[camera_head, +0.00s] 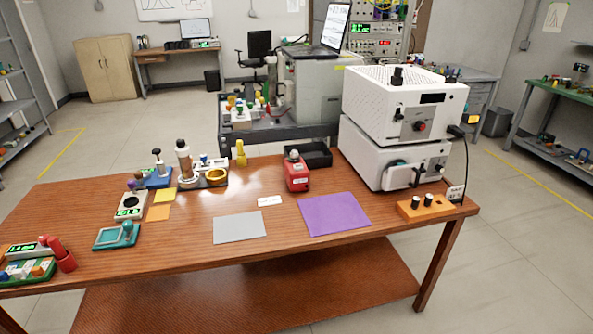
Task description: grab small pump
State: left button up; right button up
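A small red unit (296,174) with a grey round top and a pale label stands upright near the middle back of the wooden table (185,252). It may be the small pump, but I cannot read its label. A small teal device (116,236) at the table's left front also has a raised part, so I cannot tell for certain which is the pump. Nothing touches either one. Neither of my grippers is in view.
Two stacked white machines (395,125) stand at the back right, beside a black tray (316,155). A purple mat (334,213) and a grey mat (239,228) lie flat in front. An orange block (424,208) sits at the right edge. Several small devices crowd the left.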

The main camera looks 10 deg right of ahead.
aim_at(298, 180)
jog(key=i+l+z, duration=0.1)
jog(key=l, duration=0.3)
jog(key=i+l, duration=0.25)
jog(key=l, duration=0.15)
jog(key=i+l+z, duration=0.15)
jog(key=l, duration=0.25)
